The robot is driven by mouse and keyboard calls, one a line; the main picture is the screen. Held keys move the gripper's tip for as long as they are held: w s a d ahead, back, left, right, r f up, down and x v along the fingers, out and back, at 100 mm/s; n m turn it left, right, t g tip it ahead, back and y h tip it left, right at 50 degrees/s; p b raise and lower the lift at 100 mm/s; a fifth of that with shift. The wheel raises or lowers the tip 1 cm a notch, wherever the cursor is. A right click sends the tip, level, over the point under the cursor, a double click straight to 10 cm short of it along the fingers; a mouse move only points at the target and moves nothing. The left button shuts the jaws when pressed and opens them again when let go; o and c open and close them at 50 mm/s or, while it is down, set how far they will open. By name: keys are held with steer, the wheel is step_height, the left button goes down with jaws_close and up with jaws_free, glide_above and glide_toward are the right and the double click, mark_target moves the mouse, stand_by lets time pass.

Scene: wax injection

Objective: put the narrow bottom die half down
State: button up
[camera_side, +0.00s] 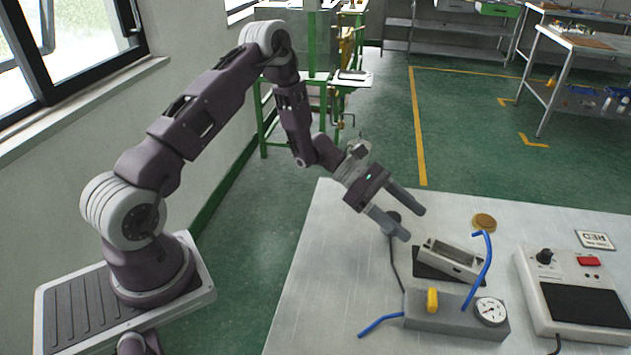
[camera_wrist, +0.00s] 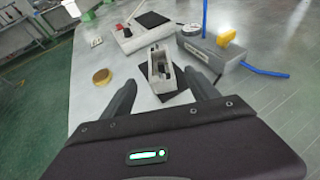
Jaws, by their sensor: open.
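The narrow bottom die half (camera_side: 453,260) is a grey, open, box-like block with a hollow inside. It rests on a dark mat (camera_side: 430,268) on the table. In the wrist view the die half (camera_wrist: 160,72) shows beyond and between my fingers, with the mat (camera_wrist: 172,94) partly under it. My gripper (camera_side: 414,224) is open and empty, held above the table to the left of the die half in the side view. In the wrist view the open fingers of my gripper (camera_wrist: 160,90) are spread, with clear space between them and the die half.
A grey block with a gauge, yellow handle and blue hoses (camera_side: 455,318) stands close in front of the die half. A control box (camera_side: 575,290) is at right. A round brass-coloured disc (camera_side: 484,222) lies behind. The table's left side is mostly clear.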

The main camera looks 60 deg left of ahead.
steer(key=s+d+r+m+g+y, duration=0.2)
steer(key=s+d+r+m+y, duration=0.1)
steer(key=s+r+m, duration=0.5)
steer(key=s+d+r+m+g+y, duration=0.2)
steer(key=s+r+m, duration=0.4)
steer(key=s+r, duration=0.4)
steer(key=s+a+r+m+t+y, duration=0.2)
steer(key=s+a+m+y, duration=0.1)
steer(key=s, duration=0.4)
steer(key=s+a+r+m+t+y, duration=0.2)
steer(key=s+a+m+y, duration=0.2)
steer(key=s+a+m, duration=0.1)
steer(key=shift+s+a+r+t, duration=0.2)
steer(key=shift+s+a+t, duration=0.1)
steer(key=shift+s+a, duration=0.6)
